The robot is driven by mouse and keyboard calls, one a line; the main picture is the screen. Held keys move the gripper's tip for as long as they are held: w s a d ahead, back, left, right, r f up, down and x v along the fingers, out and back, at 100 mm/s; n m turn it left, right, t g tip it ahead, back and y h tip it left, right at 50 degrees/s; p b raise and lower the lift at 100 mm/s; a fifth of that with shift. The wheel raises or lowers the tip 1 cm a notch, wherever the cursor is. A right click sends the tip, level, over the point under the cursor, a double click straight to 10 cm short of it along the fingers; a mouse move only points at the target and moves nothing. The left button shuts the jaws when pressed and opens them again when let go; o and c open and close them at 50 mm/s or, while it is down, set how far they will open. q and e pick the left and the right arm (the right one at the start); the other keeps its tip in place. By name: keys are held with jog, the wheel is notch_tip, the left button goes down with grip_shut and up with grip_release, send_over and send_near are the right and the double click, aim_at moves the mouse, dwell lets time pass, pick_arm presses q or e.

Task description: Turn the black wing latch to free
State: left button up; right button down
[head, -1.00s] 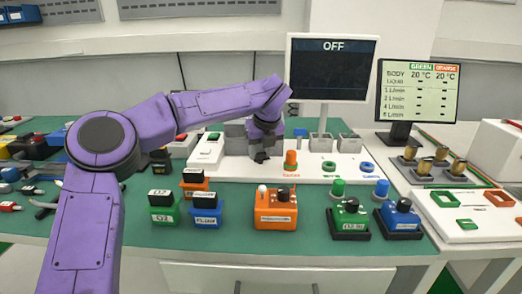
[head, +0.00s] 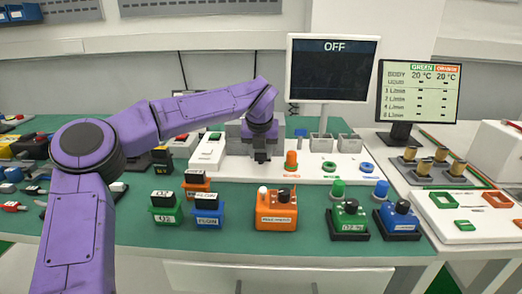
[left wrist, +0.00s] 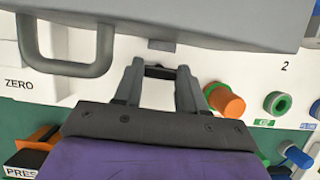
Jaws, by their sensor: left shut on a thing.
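The black wing latch (left wrist: 160,72) shows in the left wrist view as a short dark bar between the fingertips of my left gripper (left wrist: 159,68). It lies just below the front edge of a grey housing (left wrist: 200,18). My left gripper is shut on it, one finger at each end, so its ends are partly hidden. In the head view, my left gripper (head: 261,158) points down at the front of the grey housing (head: 236,135) on the white panel. The latch itself is hidden there, and its exact angle is hard to tell. My right gripper is not in view.
An orange knob (head: 291,160) stands close to the right of my left gripper. A white box with a green button (head: 209,148) is to the left. An orange block (head: 276,212) and green (head: 348,220) and blue (head: 399,219) blocks stand in front.

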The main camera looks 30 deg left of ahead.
pick_arm(q)
jog(key=o, duration=0.8)
jog(key=shift+r, duration=0.1)
jog(key=v, duration=1)
jog(key=shift+s+d+r+p, duration=0.1)
jog(key=shift+s+r+p, duration=0.1)
jog(key=shift+p, duration=0.15)
